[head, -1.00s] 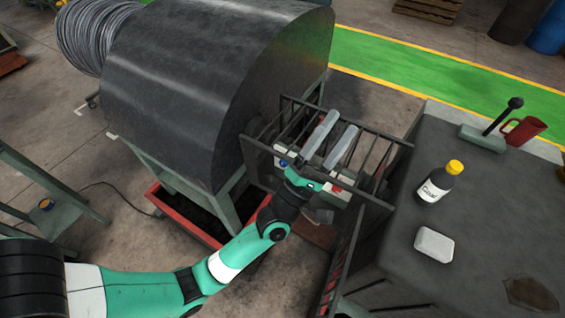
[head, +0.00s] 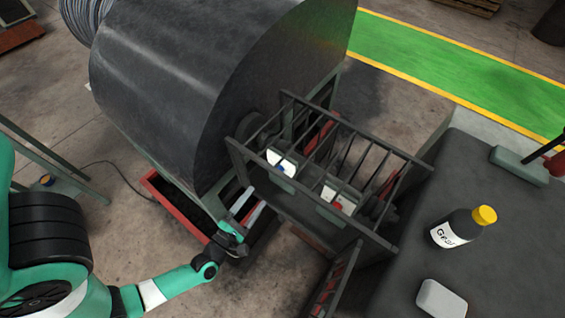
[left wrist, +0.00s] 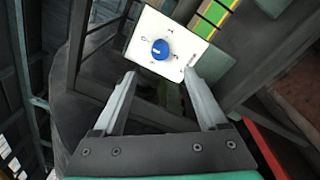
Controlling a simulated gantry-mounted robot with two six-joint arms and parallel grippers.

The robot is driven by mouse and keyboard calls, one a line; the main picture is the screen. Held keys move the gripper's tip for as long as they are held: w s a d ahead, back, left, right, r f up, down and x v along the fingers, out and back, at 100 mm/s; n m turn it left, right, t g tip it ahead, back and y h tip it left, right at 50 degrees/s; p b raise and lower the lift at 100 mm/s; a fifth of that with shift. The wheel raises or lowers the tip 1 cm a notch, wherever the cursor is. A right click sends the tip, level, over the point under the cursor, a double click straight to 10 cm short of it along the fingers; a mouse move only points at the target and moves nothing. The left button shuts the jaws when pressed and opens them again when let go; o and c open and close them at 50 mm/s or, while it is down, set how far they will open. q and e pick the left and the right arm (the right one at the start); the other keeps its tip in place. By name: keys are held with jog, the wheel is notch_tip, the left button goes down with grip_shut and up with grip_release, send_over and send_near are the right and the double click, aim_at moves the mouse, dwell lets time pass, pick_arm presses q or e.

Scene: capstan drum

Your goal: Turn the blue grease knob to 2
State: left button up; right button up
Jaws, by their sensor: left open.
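The blue grease knob (head: 281,169) sits on a white plate (head: 272,157) inside the barred cage. In the left wrist view the blue knob (left wrist: 161,48) is round, with a white mark near its lower edge, and the plate (left wrist: 143,25) around it carries small dark markings too blurred to read. My left gripper (head: 254,202) is open and empty, outside the cage, below and left of the knob. In the left wrist view its fingertips (left wrist: 160,75) are apart, with the knob just beyond the gap between them, not touched. My right gripper is in neither view.
A second white plate with a red part (head: 337,205) is right of the blue knob. Dark cage bars (head: 345,125) surround both. The big dark drum cover (head: 220,80) stands left. A bottle (head: 462,228) and a pale block (head: 440,299) are on the bench at right.

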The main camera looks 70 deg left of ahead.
pick_arm(q)
jog(key=x, duration=1.1)
jog(key=shift+c, duration=0.2)
grip_shut()
